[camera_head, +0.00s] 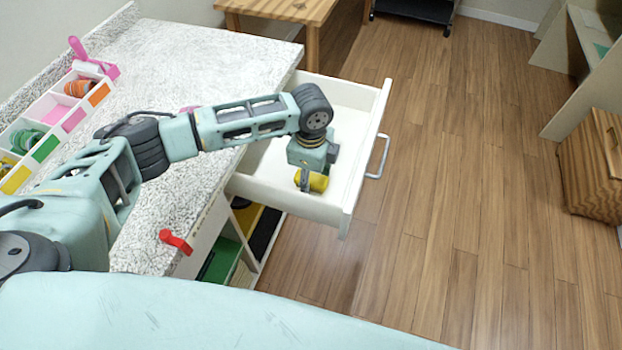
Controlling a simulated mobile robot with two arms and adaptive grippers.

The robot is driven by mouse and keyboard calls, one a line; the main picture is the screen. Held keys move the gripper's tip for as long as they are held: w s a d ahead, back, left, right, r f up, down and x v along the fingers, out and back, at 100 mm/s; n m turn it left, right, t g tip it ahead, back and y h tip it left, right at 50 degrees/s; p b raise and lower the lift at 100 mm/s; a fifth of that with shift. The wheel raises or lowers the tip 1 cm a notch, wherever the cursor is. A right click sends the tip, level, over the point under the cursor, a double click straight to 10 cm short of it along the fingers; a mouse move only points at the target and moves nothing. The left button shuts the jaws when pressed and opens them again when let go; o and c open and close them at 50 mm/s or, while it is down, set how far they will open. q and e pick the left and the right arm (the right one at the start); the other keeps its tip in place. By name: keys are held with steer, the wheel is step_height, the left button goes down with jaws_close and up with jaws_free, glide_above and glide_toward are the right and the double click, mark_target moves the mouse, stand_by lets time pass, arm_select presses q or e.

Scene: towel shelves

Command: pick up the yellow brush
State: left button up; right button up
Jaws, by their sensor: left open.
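A yellow object (319,182), which looks like the yellow brush, lies in the open white drawer (268,183), near its front corner. My left gripper (306,180) reaches down into the drawer right at the yellow object and hides part of it. The gripper is open, with its fingers close to the yellow object; whether they touch it I cannot tell. My right gripper is not in view.
The speckled counter (200,60) is left of the drawer. A red object (175,241) lies at its front edge. A pink brush (92,62) and a divided white organizer (62,110) stand along the left. Open wooden floor (450,200) lies right of the drawer handle (380,157).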

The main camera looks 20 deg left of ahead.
mark_target(311, 177)
arm_select(q)
jaws_close()
stand_by(0.5)
step_height(311, 177, up, 10)
steer(key=shift+b, duration=0.3)
steer(key=c, duration=0.7)
jaws_free()
steer(key=c, duration=0.4)
